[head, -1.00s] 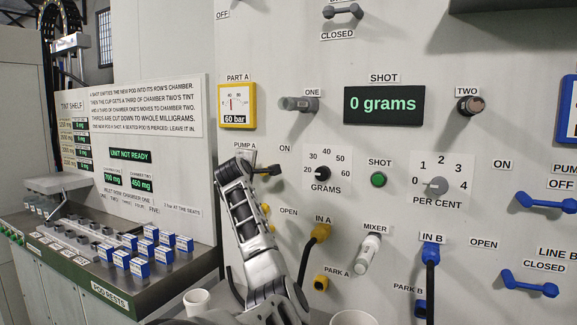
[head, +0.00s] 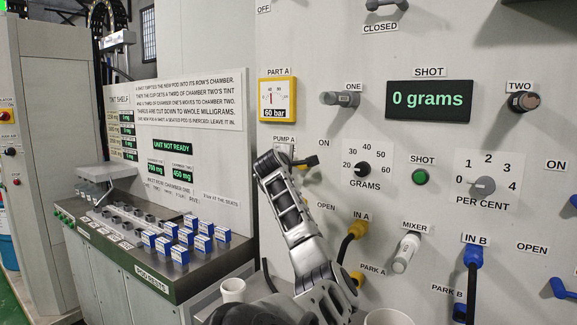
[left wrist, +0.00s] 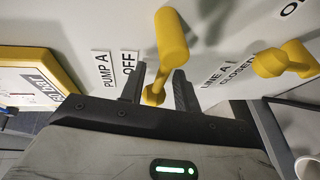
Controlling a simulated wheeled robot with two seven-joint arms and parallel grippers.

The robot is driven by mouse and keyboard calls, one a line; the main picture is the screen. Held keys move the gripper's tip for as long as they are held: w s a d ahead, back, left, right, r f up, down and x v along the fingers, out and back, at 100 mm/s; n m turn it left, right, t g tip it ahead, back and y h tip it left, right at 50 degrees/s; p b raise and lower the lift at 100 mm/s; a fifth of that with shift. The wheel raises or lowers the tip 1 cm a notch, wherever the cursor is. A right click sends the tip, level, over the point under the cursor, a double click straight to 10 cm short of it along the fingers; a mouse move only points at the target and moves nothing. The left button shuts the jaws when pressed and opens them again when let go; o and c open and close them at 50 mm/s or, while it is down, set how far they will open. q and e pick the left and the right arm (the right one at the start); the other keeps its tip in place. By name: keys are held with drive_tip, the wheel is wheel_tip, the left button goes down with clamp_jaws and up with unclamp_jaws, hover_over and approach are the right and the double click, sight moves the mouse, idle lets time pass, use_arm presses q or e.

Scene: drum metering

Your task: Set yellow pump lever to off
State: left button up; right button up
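The yellow pump lever (left wrist: 171,42) shows in the left wrist view beside the PUMP A and OFF labels (left wrist: 128,63). Its thick end points toward the top of that picture; its lower end lies between the two dark fingers of my left gripper (left wrist: 160,88). The fingers are apart, with small gaps beside the lever, so I see no firm grip. In the head view my left gripper (head: 303,163) is at the panel just below the PUMP A label (head: 284,140) and mostly hides the lever. The ON label (head: 324,143) is to its right. My right gripper is not in view.
The yellow Line A lever (left wrist: 285,60) is close by in the left wrist view. The yellow-framed gauge (head: 263,99) reads 60 bar above PUMP A. The grams dial (head: 362,168) is to the right. Blue-white pods (head: 186,236) stand on the shelf at left.

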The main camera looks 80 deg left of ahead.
use_arm(q)
drive_tip(key=shift+d, duration=0.1)
drive_tip(key=shift+d, duration=0.15)
drive_tip(key=b+v, duration=0.3)
drive_tip(key=v, duration=1.2)
drive_tip(key=shift+s+d, duration=0.15)
drive_tip(key=shift+d, duration=0.1)
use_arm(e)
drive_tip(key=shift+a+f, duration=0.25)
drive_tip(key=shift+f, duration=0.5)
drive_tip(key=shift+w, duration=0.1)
